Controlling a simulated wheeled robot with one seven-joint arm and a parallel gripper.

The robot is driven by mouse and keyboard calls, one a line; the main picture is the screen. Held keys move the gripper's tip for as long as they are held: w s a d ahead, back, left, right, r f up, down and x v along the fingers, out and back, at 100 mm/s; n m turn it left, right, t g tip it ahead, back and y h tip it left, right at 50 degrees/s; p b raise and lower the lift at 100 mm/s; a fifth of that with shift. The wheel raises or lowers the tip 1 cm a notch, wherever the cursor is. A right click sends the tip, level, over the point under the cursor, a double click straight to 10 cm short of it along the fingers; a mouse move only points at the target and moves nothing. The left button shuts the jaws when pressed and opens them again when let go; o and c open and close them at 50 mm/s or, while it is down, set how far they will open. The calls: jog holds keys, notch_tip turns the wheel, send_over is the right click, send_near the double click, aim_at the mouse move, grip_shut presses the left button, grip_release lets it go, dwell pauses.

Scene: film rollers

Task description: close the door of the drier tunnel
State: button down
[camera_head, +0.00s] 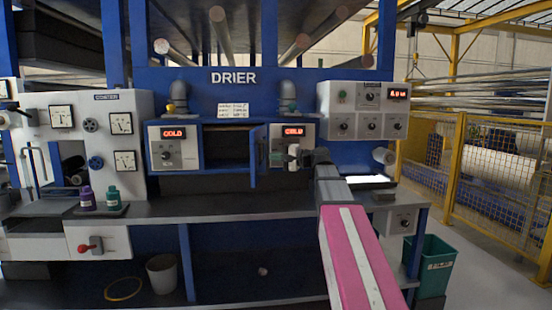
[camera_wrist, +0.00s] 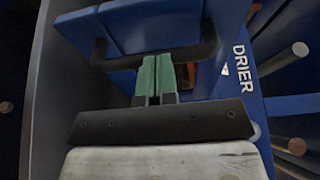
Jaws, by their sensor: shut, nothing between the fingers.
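The drier tunnel is the blue unit under the DRIER sign, with a dark opening (camera_head: 228,147) in its front. Its blue door (camera_head: 260,156) stands open at the right side of the opening, swung outward and seen nearly edge-on. In the wrist view, the green fingers (camera_wrist: 153,66) are pressed together and empty. They point at a blue panel (camera_wrist: 120,25) with a dark bar handle (camera_wrist: 100,52); whether they touch it I cannot tell.
Control panels with COLD displays flank the opening, the left one (camera_head: 174,147) clear of my arm. A grey counter (camera_head: 230,208) runs below. Purple (camera_head: 87,199) and green (camera_head: 113,198) bottles stand at its left. A green bin (camera_head: 429,264) stands on the floor at right.

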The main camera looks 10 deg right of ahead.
aim_at(256, 157)
jog(key=a+m+t, duration=0.1)
jog(key=a, duration=0.1)
jog(key=a+t+h, duration=0.1)
jog(key=a, duration=0.2)
jog(key=a+m+t+h, duration=0.1)
jog(key=a, duration=0.1)
jog(key=shift+w+a+m+t, duration=0.1)
jog(key=shift+a+m+t, duration=0.1)
jog(key=shift+m+t, duration=0.15)
jog(key=w+a+m+t+h, duration=0.3)
jog(key=w+a+h, duration=0.1)
jog(key=w+a, duration=1.6)
jog(key=shift+w+a, duration=0.4)
jog(key=shift+a, duration=0.3)
